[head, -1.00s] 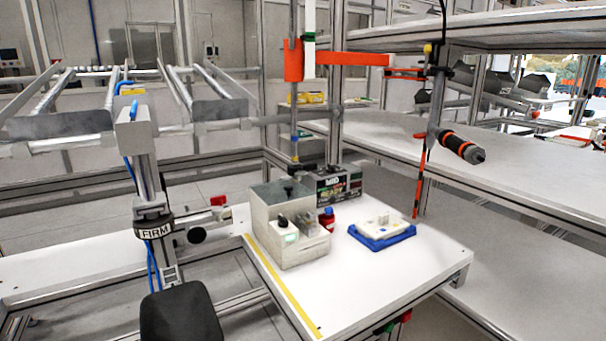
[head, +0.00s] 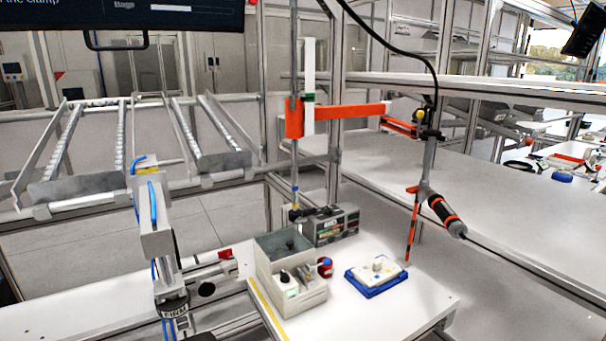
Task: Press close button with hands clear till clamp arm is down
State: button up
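A grey post-like fixture (head: 155,235) with blue hoses stands at the lower left in the head view. A black band with a partly readable label wraps its lower part. It looks like the clamp, but I cannot tell which part is its arm or whether that is down. A white box with a pale raised knob (head: 378,267) sits on a blue base (head: 373,289) on the white table. A grey open box (head: 290,275) with a black knob stands left of it. I cannot tell which control is the close button. My gripper is not in view.
The white table (head: 345,318) has bare room at its front. A red-capped bottle (head: 325,268) stands beside the grey box. An orange arm (head: 345,112) and a hanging black driver (head: 446,216) are above. A screen (head: 120,14) cuts into the top left.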

grip_shut()
dwell(1.4)
